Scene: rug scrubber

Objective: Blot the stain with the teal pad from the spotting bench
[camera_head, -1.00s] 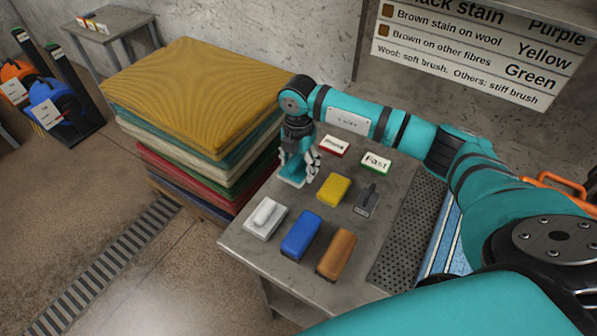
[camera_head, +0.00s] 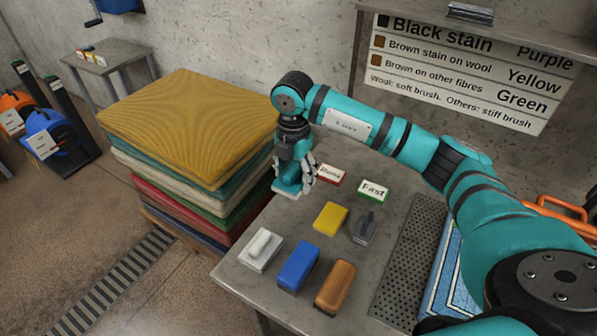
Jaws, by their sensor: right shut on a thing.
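My left gripper is not in view. No stain shows clearly. Part of a blue and white rug (camera_head: 440,285) shows to the right, mostly covered by my right arm.
On the bench are a yellow pad (camera_head: 330,218), a grey scraper (camera_head: 364,228), a white-handled block (camera_head: 261,249), a blue block (camera_head: 298,267) and a brown brush (camera_head: 336,287). Small signs (camera_head: 373,190) stand behind. A rug stack (camera_head: 185,130) rises on the left. A stain chart (camera_head: 460,70) hangs behind.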

